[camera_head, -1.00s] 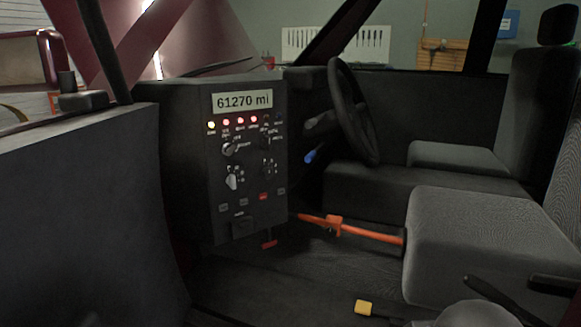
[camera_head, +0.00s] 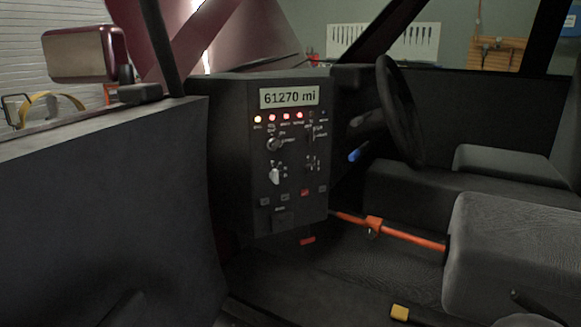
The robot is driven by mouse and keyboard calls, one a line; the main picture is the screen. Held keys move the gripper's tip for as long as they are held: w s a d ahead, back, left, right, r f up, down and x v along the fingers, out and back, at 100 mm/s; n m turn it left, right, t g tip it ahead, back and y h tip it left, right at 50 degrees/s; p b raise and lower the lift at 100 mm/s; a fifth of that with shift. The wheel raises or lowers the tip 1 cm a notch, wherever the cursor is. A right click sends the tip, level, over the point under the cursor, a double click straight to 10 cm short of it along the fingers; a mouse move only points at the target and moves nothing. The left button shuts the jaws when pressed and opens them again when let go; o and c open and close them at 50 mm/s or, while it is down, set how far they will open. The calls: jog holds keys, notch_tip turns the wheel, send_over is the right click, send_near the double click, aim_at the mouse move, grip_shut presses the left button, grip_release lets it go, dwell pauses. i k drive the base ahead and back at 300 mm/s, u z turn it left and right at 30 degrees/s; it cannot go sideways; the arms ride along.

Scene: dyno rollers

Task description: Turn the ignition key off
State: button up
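The dark dash panel (camera_head: 225,150) stands in the middle of the head view, with an odometer display (camera_head: 289,96) reading 61270 mi. Below it is a row of lit yellow and red lamps (camera_head: 286,115). An upper knob or key switch (camera_head: 274,144) and a lower pale knob (camera_head: 275,174) sit on the panel. I cannot tell which control is the ignition key, or its position; the labels are too small to read. A blue piece (camera_head: 355,155) shows beside the steering column. I do not make out my gripper in this view.
The steering wheel (camera_head: 402,112) is right of the panel. An orange bar (camera_head: 405,234) runs from below the panel to the seat (camera_head: 510,245). The open door (camera_head: 105,200) fills the left side. A yellow piece (camera_head: 400,312) lies low at the right. Floor before the panel looks clear.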

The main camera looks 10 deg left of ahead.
aim_at(272, 144)
jog(key=z, duration=1.8)
jog(key=k, duration=0.4)
jog(key=u, duration=1.3)
